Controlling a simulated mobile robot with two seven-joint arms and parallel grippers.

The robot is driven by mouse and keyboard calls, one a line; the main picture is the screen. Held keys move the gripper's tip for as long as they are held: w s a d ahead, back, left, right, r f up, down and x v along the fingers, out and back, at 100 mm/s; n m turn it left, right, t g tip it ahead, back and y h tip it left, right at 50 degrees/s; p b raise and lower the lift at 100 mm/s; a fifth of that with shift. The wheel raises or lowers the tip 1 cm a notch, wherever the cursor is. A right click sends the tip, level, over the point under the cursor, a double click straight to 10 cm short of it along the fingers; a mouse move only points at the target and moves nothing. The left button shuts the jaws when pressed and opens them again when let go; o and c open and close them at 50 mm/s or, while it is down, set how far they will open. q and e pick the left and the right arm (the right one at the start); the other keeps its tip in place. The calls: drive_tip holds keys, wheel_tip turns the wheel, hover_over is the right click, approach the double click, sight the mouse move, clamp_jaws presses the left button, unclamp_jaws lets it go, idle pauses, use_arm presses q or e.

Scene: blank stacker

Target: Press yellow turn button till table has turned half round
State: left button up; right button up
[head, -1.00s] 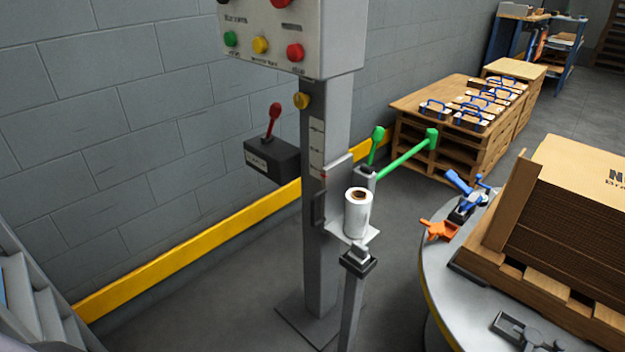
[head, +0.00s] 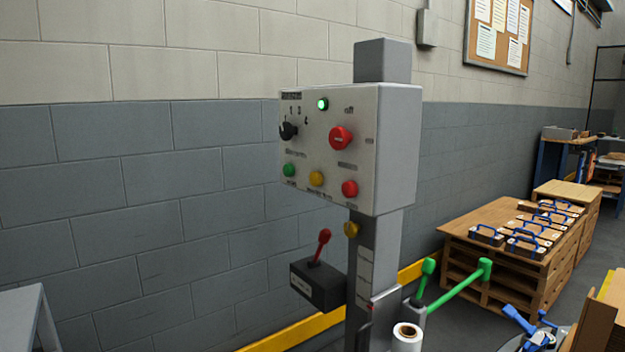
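The yellow button (head: 316,179) is on the front of the grey control box (head: 390,150), in the lower row between a green button (head: 289,170) and a red button (head: 349,189). A second yellow knob (head: 351,229) sits on the post under the box. The turntable (head: 510,343) shows only a sliver at the bottom right, with a blue clamp (head: 522,322) and part of the cardboard stack (head: 605,310). Neither of my grippers is in view.
A green lamp (head: 322,104) is lit above a red mushroom button (head: 341,138). A black box with a red lever (head: 322,245) juts left from the post. Green handles (head: 460,285) and a white roll (head: 407,337) stand right. Pallets (head: 500,250) hold blue-handled boxes.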

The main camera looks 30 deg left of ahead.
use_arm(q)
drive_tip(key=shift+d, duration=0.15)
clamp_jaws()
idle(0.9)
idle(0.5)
